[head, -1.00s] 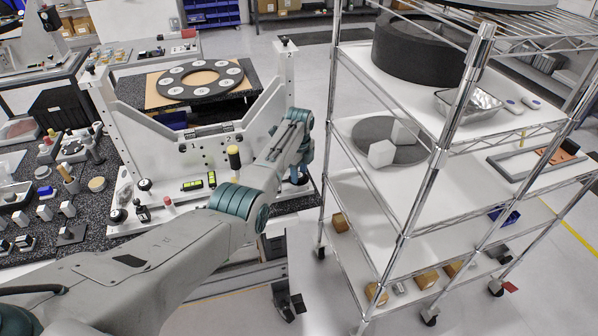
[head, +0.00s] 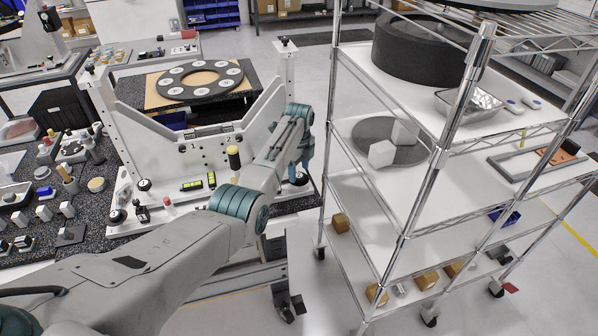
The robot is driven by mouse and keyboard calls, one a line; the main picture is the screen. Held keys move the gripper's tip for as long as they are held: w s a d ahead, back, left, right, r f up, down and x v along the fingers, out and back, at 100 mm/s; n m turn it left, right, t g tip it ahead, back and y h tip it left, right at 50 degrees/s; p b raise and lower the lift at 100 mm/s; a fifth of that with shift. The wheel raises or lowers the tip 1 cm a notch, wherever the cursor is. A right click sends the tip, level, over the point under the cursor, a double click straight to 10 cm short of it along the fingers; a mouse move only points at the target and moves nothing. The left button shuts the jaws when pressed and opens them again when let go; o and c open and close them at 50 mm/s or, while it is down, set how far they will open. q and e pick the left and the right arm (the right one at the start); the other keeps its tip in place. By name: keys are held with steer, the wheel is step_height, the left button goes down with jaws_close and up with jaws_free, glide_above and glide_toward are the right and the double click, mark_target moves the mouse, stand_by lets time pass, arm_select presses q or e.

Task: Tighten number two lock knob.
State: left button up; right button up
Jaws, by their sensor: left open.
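The white mirror fixture (head: 262,128) stands on the dark speckled table, with a number 1 and a number 2 printed on its upright plate. A small dark knob (head: 239,138) sits beside the number 2. A black knob (head: 284,40) tops the right post. Another dark round knob (head: 300,179) is low at the right end of the fixture base. My left gripper (head: 298,168) points down just above that low knob and is open; its fingertips are small and partly hidden by my wrist. I cannot tell whether it touches the knob. My right gripper is out of view.
A ring with white discs (head: 199,80) lies behind. A wire shelf rack (head: 400,240) stands close on the right. Small parts crowd the table's left.

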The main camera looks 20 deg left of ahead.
mark_target(299, 175)
arm_select(q)
step_height(299, 175, up, 10)
steer(key=b, duration=0.3)
steer(key=shift+f, duration=0.15)
